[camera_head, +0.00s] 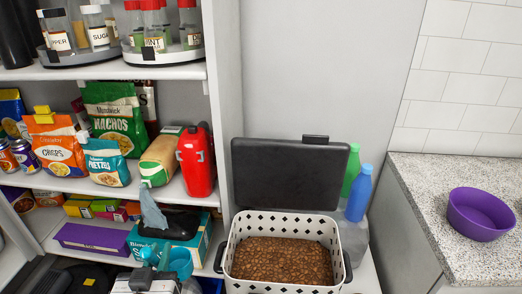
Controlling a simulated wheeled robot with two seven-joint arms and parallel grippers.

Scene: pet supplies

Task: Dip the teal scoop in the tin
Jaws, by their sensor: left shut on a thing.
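The teal scoop (180,262) is at the bottom of the head view, left of the tin. My left gripper (153,262) is shut on the scoop, and its fingers are partly hidden by the scoop and the picture's bottom edge. The tin (283,289) is a white container with a dark lattice pattern, black side handles and brown kibble (282,262) inside. Its black lid (290,175) stands open behind it. The scoop is outside the tin, apart from its left wall. My right gripper is not in view.
Shelves with snack bags (108,168), a red canister (196,162) and a tissue box (196,245) fill the left. Green (351,172) and blue (359,195) bottles stand right of the lid. A purple bowl (478,214) sits on the speckled counter (425,190). Space above the kibble is clear.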

